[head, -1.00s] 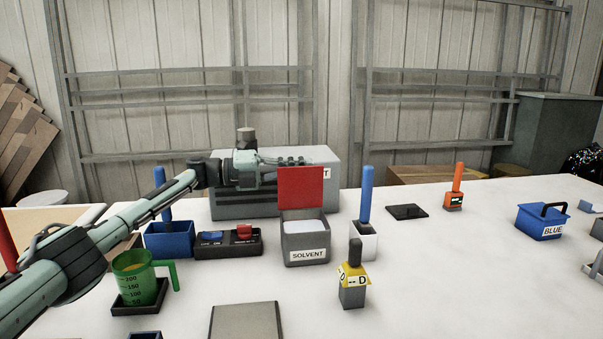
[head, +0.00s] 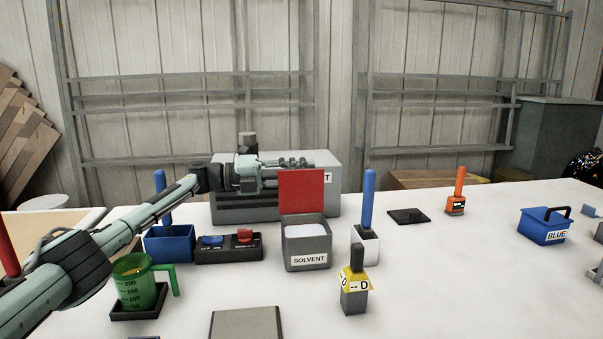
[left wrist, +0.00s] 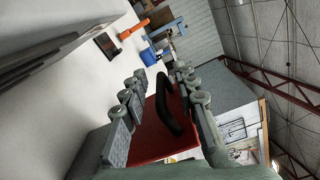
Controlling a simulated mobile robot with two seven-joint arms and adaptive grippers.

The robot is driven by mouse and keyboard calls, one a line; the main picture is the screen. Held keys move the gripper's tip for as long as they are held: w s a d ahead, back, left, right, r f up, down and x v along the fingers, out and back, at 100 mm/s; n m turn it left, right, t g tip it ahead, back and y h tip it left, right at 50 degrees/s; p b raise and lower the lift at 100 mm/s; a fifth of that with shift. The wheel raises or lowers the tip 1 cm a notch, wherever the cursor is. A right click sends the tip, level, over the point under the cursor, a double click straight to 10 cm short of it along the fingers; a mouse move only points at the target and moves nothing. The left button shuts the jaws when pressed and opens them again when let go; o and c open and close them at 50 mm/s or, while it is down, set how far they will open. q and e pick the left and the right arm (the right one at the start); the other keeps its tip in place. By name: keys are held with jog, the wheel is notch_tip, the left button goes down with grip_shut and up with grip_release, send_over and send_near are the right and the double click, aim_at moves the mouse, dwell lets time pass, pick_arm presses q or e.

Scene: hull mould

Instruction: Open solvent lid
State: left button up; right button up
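The grey solvent box (head: 307,258) stands mid-table with its SOLVENT label facing me. Its red lid (head: 302,193) stands upright at the back edge, so the box is open and pale contents show inside. My left gripper (head: 300,163) is at the top edge of the lid, reaching in from the left. In the left wrist view the red lid (left wrist: 150,135) and its black handle (left wrist: 171,105) lie between the spread fingers; the fingers look apart from the handle. My right gripper is not in view.
Left of the box are a black switch panel (head: 229,248), a blue holder (head: 169,244) and a green measuring jug (head: 139,284). A white holder with a blue-handled tool (head: 368,198) stands close on the right. A large grey box (head: 235,207) is behind.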

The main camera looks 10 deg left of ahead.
pick_arm(q)
jog(key=shift+r, duration=0.2)
notch_tip(320, 180, up, 10)
jog(key=shift+f, duration=0.15)
